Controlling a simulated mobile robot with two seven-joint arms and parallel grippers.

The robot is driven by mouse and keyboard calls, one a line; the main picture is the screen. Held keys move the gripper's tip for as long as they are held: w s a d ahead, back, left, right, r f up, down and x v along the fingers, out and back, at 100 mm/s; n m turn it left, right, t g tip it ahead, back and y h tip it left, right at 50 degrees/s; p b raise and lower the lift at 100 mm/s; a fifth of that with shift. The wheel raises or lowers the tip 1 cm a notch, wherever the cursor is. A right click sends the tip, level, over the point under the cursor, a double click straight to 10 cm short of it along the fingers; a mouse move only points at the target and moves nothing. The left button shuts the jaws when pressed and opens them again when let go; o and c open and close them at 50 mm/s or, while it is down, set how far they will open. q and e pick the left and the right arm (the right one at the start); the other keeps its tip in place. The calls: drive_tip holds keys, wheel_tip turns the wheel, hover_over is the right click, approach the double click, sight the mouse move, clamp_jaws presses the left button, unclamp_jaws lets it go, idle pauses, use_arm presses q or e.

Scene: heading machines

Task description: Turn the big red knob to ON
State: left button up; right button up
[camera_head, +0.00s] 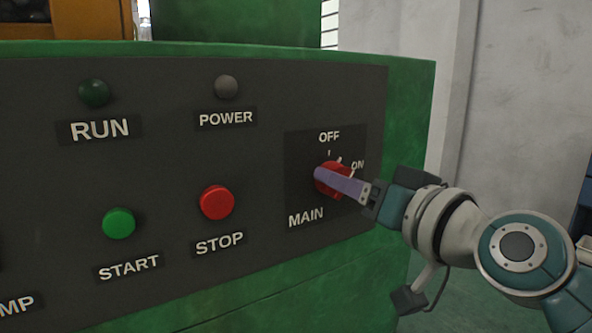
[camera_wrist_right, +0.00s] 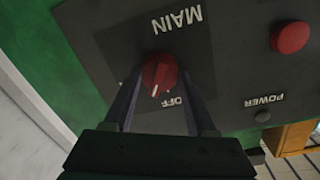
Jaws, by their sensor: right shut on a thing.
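The big red knob (camera_head: 325,186) sits on the dark square MAIN plate (camera_head: 299,180), with OFF printed above it and ON at its upper right. In the right wrist view the knob (camera_wrist_right: 160,73) shows a white line pointing down and slightly left, beside the OFF label. Its exact setting is hard to tell. My right gripper (camera_head: 322,178) reaches in from the right, shut on the knob, one finger at each side of it (camera_wrist_right: 160,80). The finger partly covers the knob in the head view. The ON label is hidden in the wrist view. My left gripper is not in view.
On the same panel are a red STOP button (camera_head: 217,202), a green START button (camera_head: 119,223), a dark RUN lamp (camera_head: 94,93) and a dull grey POWER lamp (camera_head: 226,87). The green machine housing (camera_head: 410,110) ends right of the panel, before a pale wall (camera_head: 530,90).

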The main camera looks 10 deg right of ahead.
drive_tip(key=m+p, duration=0.1)
drive_tip(key=m, duration=0.4)
drive_tip(key=m+y, duration=0.1)
drive_tip(key=m, duration=0.3)
drive_tip(key=shift+d+m+g+p, duration=0.2)
drive_tip(key=shift+m+g+p, duration=0.2)
idle(0.5)
drive_tip(key=o, duration=1.4)
drive_tip(key=shift+c, duration=0.2)
